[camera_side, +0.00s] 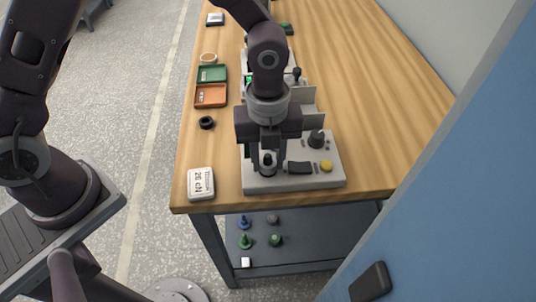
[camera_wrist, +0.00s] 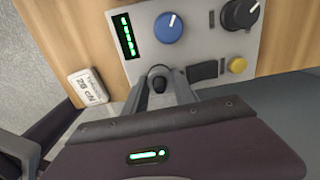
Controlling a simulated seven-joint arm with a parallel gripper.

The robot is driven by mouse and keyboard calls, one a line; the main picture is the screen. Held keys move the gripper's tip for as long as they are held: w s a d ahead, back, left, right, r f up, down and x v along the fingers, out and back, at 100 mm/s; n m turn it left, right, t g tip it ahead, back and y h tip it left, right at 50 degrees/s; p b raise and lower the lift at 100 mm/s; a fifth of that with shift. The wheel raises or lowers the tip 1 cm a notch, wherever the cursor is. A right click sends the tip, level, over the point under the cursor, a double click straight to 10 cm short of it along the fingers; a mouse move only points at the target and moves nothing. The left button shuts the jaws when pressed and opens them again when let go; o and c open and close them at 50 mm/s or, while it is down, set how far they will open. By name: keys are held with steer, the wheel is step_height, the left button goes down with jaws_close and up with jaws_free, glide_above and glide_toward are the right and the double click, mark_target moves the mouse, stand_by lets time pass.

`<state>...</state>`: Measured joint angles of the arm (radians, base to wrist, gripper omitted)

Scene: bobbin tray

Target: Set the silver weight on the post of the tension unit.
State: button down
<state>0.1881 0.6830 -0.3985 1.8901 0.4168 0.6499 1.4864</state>
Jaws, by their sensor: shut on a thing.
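The tension unit is a light grey panel (camera_side: 325,176) at the near end of the bench; it also shows in the wrist view (camera_wrist: 205,55). My gripper (camera_side: 267,170) is low over its near left part. In the wrist view, my gripper's fingers (camera_wrist: 160,88) are shut on a small dark-and-grey round piece (camera_wrist: 160,72), seemingly the silver weight. Fingers and shadow hide much of it. The post is not clearly visible, and I cannot tell whether the weight is around it or above it.
The panel carries a blue knob (camera_wrist: 168,27), a black knob (camera_wrist: 240,14), a yellow button (camera_side: 326,166) and a black rocker (camera_side: 299,168). A white card marked in cN (camera_side: 201,183) lies left of it. A black ring (camera_side: 206,122) and green and orange trays (camera_side: 211,96) are further back.

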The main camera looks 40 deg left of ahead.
steer(key=c, duration=0.9)
jaws_free()
steer(key=shift+c, duration=0.2)
steer(key=shift+r, duration=0.25)
steer(key=r, duration=0.7)
steer(key=shift+a, duration=0.25)
steer(key=s+a+r+n+t+y, duration=0.1)
steer(key=s+a+r+n+t, duration=0.1)
steer(key=s+a+r+n, duration=0.35)
steer(key=s+a+r+n+t, duration=0.1)
steer(key=s+a+r+n, duration=0.2)
steer(key=a+r+n, duration=0.6)
steer(key=s+f+n+t+h, duration=0.1)
steer(key=s+n+t, duration=0.1)
steer(key=s+n, duration=0.6)
steer(key=n, duration=0.4)
steer(key=shift+a+t, duration=0.3)
